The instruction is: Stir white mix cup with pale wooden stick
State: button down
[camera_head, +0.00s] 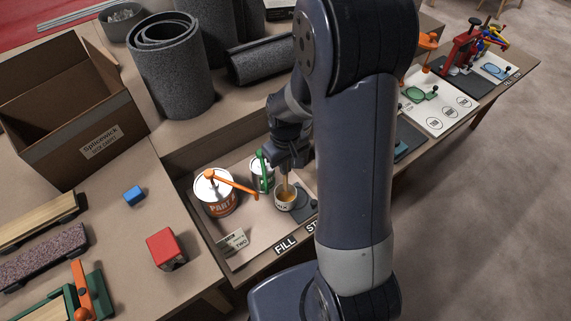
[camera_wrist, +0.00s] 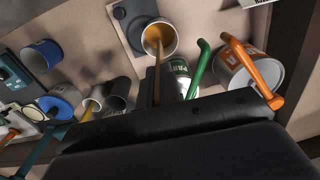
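The white mix cup (camera_head: 286,199) stands upright in the work tray and holds amber liquid; it also shows in the wrist view (camera_wrist: 174,44). The pale wooden stick (camera_wrist: 157,75) reaches down into the cup, its lower end in the liquid. It shows in the head view as a thin upright piece (camera_head: 286,181) below my gripper (camera_head: 287,163). My gripper is right above the cup and appears shut on the stick's upper part. The fingertips are dark and partly hidden by my arm, and the grip itself is hidden in the wrist view.
A white can with an orange pump (camera_head: 215,196) and a smaller can with a green pump (camera_head: 262,175) stand close left of the cup. Several other cups, one a blue-white cup (camera_wrist: 41,56), stand nearby. A cardboard box (camera_head: 60,110) is left.

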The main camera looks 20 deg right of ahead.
jog(key=shift+r, duration=0.1)
notch_tip(320, 180, up, 5)
jog(key=p, duration=0.4)
jog(key=shift+d, duration=0.1)
dwell(0.5)
